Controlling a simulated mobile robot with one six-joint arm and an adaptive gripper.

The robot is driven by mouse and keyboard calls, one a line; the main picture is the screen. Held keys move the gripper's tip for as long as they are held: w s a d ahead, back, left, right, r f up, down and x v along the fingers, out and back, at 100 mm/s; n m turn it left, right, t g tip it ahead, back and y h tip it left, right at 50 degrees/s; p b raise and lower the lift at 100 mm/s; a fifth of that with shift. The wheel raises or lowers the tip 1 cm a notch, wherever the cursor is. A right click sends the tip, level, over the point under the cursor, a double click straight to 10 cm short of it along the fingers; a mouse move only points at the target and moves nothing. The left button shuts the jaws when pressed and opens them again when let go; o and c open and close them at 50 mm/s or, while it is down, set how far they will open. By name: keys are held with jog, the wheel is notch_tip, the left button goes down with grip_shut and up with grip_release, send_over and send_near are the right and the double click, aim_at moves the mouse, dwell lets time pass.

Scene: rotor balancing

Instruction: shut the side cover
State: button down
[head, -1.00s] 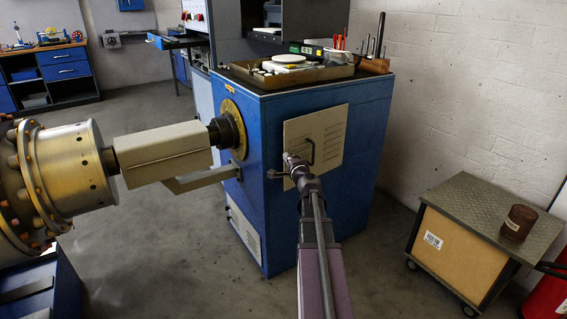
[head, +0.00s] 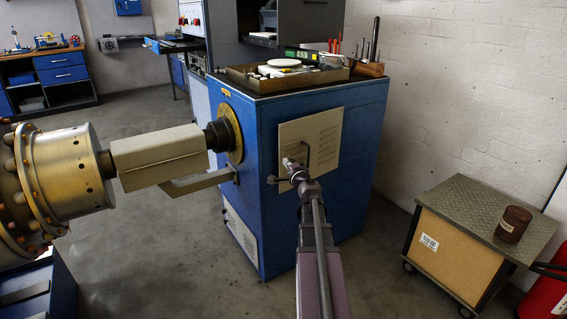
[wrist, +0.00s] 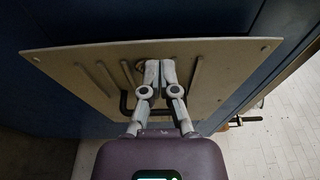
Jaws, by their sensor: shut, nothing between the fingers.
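The side cover (head: 322,131) is a beige, slotted square plate on the side of the blue cabinet (head: 352,190). It fills much of the wrist view (wrist: 85,75), with a dark bar handle (wrist: 124,103) on its face. My gripper (head: 287,162) is in front of the cover's lower left part in the head view. In the wrist view its fingers (wrist: 160,72) are shut together, with nothing between them. The fingertips overlap the plate; I cannot tell whether they touch it. My gripper partly hides the handle. I cannot tell whether the plate sits flush.
A dark lever (head: 274,180) sticks out left of the cover. The spindle and grey block (head: 160,155) jut out from the cabinet's left face. A wheeled cart (head: 470,225) with a brown jar (head: 513,223) stands at right. Floor between cabinet and cart is clear.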

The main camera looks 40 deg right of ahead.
jog(key=s+a, duration=0.3)
jog(key=a, duration=0.6)
jog(key=shift+s+a, duration=0.2)
jog(key=shift+a, duration=0.15)
jog(key=c, duration=1.4)
grip_release()
